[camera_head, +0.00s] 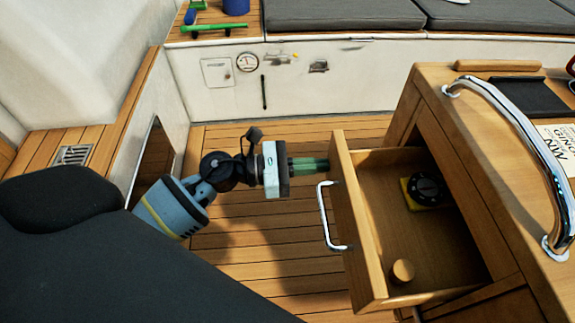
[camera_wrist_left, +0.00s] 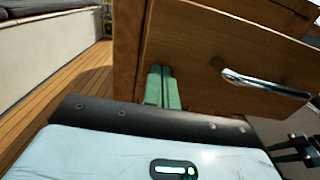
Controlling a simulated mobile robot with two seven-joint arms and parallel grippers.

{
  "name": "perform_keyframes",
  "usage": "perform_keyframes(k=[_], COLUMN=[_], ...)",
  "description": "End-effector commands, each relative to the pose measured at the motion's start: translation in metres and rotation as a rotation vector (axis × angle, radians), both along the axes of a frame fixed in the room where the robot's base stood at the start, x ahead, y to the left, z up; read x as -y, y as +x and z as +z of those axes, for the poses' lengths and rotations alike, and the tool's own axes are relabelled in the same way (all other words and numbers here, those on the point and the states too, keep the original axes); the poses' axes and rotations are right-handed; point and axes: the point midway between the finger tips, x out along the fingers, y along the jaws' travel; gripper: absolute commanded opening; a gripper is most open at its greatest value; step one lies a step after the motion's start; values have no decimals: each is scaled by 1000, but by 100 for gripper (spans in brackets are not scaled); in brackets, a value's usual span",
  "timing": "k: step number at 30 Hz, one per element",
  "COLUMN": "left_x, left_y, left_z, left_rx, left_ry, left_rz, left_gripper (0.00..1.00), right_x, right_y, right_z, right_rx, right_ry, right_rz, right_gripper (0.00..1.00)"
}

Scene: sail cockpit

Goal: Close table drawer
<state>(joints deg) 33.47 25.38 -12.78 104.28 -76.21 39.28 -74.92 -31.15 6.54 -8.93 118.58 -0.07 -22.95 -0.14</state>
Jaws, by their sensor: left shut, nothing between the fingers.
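The wooden table drawer (camera_head: 358,228) is pulled out of the table (camera_head: 492,180) on the right, its front facing left with a chrome handle (camera_head: 328,215). Inside it are a yellow and black dial object (camera_head: 426,189) and a round wooden piece (camera_head: 402,271). My left gripper (camera_head: 322,164) is shut and empty, with green fingers pointing at the upper far part of the drawer front. In the left wrist view the fingers (camera_wrist_left: 162,88) are at the drawer front (camera_wrist_left: 205,50), left of the handle (camera_wrist_left: 265,84). I cannot tell whether they touch it. My right gripper is not in view.
A chrome rail (camera_head: 520,140) runs along the tabletop edge, with a black tray (camera_head: 512,96) behind it. A bench with grey cushions (camera_head: 345,14) stands at the back. The plank floor (camera_head: 290,250) left of the drawer is clear.

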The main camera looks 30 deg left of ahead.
Motion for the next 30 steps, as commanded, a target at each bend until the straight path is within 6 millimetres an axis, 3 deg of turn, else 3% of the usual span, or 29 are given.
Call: perform_keyframes(k=[9, 15, 21, 30], left_x=[71, 107, 130, 144], left_y=[48, 72, 88, 97], left_z=[1, 0, 0, 0], left_rx=[3, 2, 1, 1], left_ry=[-2, -1, -1, 0], left_rz=[-3, -1, 0, 0], left_gripper=[0, 0, 0, 0], right_x=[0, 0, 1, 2], right_y=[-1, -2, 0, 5], right_z=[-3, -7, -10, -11], right_rx=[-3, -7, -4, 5], right_ry=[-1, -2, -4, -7], right_rz=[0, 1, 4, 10], right_gripper=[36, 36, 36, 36])
